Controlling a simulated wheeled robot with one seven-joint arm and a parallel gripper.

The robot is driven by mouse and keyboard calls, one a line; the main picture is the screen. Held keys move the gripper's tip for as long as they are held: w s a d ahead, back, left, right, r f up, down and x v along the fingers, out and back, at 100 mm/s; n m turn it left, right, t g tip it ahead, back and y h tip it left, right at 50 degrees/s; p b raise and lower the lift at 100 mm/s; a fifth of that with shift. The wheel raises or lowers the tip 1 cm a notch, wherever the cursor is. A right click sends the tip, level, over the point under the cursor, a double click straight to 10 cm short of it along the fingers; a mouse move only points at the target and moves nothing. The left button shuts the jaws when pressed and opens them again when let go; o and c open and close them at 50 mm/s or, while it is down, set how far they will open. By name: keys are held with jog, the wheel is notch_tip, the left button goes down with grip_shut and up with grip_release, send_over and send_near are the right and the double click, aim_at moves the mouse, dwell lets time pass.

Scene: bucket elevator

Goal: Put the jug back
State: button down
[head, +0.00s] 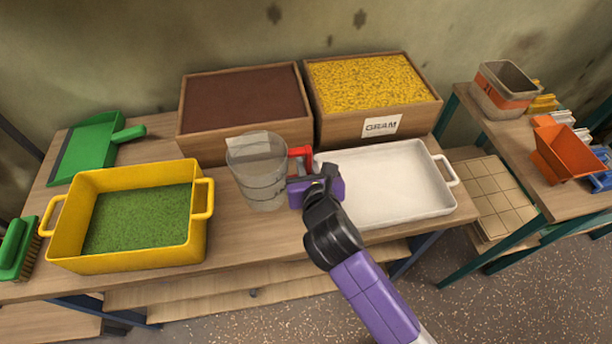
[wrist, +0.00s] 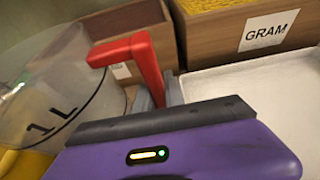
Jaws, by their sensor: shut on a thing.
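A clear jug (head: 258,172) with measuring lines and a red handle (head: 301,156) is at the middle of the table, between the yellow tray and the white tray. My purple gripper (head: 303,178) is at the jug's right side, shut on the red handle. In the wrist view the jug (wrist: 45,90) is at the left with "1 L" on its wall, and its red handle (wrist: 140,62) runs down behind the purple gripper body. The jug looks close to upright and seems empty. I cannot tell whether its base touches the table.
A yellow tray (head: 75,216) of green grains stands left, a white empty tray (head: 452,172) right. Wooden boxes of brown (head: 250,136) and yellow (head: 343,131) stuff stand behind. A green dustpan (head: 90,146) and a brush (head: 14,248) lie left. A side table (head: 560,200) holds a bucket and scoops.

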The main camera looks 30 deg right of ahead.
jog(key=shift+f+b, duration=0.4)
jog(key=shift+f, duration=1.8)
jog(key=shift+f, duration=0.15)
jog(key=c, duration=1.4)
grip_release()
jog(key=v, duration=1.2)
